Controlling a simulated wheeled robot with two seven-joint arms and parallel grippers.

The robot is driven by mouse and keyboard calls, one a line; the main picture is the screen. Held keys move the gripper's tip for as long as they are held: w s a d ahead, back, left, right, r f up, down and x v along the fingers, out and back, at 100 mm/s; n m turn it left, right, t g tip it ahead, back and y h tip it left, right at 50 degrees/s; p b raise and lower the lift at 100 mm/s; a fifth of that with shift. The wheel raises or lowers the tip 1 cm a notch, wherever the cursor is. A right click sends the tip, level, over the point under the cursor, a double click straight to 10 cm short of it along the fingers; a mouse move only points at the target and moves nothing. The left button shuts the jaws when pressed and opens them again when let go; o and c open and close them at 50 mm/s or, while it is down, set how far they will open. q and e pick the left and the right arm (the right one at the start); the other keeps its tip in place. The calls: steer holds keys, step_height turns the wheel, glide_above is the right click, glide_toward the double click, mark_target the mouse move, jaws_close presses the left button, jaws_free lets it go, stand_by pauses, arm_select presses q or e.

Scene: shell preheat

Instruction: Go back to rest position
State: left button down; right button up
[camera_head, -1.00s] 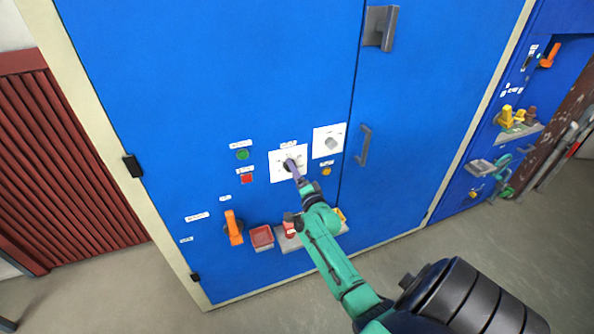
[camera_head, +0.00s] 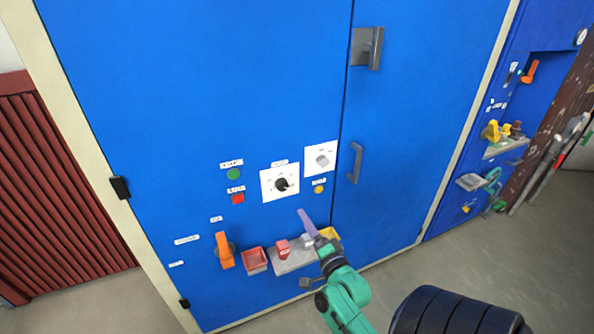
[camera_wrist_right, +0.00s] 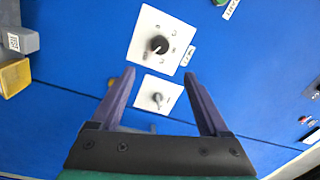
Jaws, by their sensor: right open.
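My right gripper (camera_head: 306,222) is in front of the blue cabinet (camera_head: 200,80), below the black rotary knob on its white plate (camera_head: 280,183). In the right wrist view its two purple fingers (camera_wrist_right: 160,88) are spread apart with nothing between them. The black knob (camera_wrist_right: 158,45) shows beyond the fingertips, clear of them. A second white plate with a grey knob (camera_head: 321,159) sits up and to the right of the first. My left gripper is not in view.
An orange handle (camera_head: 225,251), a red bin (camera_head: 254,261) and a grey tray (camera_head: 290,262) are low on the cabinet front. A green button (camera_head: 234,174) and a red button (camera_head: 238,198) are left of the knob. Door handles (camera_head: 356,162) stick out on the right.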

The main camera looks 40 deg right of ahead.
steer(key=shift+f, duration=0.1)
steer(key=s+a+f+n+g+y, duration=0.1)
steer(key=s+a+f+n+g, duration=0.15)
steer(key=f, duration=0.65)
steer(key=s+a+f+n+g+y, duration=0.1)
steer(key=a+f+n+g+y, duration=0.2)
steer(key=f, duration=0.6)
steer(key=s+a+f+n+g, duration=0.1)
steer(key=s+a+f+n, duration=0.2)
steer(key=f, duration=0.6)
steer(key=s+a+f+n+g, duration=0.2)
steer(key=s+f+n+g, duration=0.3)
steer(key=s+f, duration=0.4)
steer(key=s+a+f+n+g+y, duration=0.1)
steer(key=s+a+f+n+g, duration=0.2)
steer(key=s, duration=1.3)
step_height(320, 180, down, 6)
steer(key=n+g, duration=0.2)
steer(key=n, duration=0.2)
steer(key=shift+s, duration=0.15)
